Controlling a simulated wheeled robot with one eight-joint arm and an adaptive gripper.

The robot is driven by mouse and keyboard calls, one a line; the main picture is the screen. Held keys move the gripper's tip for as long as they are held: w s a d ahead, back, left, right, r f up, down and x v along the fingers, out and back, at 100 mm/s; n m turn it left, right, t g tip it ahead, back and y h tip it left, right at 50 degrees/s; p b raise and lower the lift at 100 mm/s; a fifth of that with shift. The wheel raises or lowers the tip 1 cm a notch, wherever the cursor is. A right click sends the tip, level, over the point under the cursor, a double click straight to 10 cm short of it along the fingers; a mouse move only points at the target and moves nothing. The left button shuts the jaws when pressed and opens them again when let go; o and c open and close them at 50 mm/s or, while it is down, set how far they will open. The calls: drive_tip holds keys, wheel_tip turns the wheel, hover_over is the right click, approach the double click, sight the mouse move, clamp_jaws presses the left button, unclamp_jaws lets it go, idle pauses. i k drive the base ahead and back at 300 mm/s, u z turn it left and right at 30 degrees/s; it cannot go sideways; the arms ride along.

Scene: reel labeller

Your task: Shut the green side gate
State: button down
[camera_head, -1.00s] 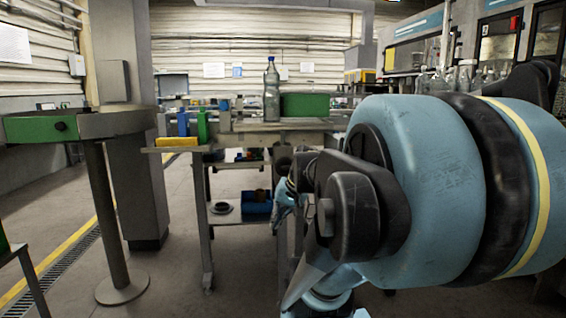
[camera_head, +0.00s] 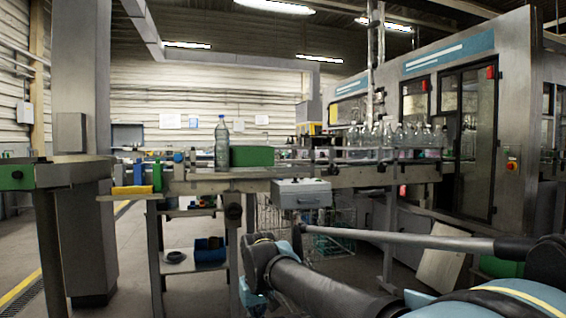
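Several green parts show, and I cannot tell for sure which is the side gate. A green panel with a dark knob (camera_head: 16,177) is on the side of the round metal table at far left. A small upright green plate (camera_head: 158,175) stands at the left end of the conveyor, beside blue and yellow parts. A larger green block (camera_head: 252,156) is on the conveyor behind a clear bottle (camera_head: 222,142). Whether any of these is open or shut is not clear. My arm crosses the lower right, well in front of the conveyor. My gripper's fingers are not visible.
The conveyor (camera_head: 240,184) runs across the middle to a large glazed machine (camera_head: 470,125) at right. A grey control box (camera_head: 301,193) hangs from its front. A pillar (camera_head: 80,240) stands behind the round table (camera_head: 75,170). The floor at lower left is clear.

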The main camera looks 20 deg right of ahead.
sight(239, 157)
drive_tip(key=z, duration=0.5)
drive_tip(key=i, duration=1)
drive_tip(key=z, duration=0.15)
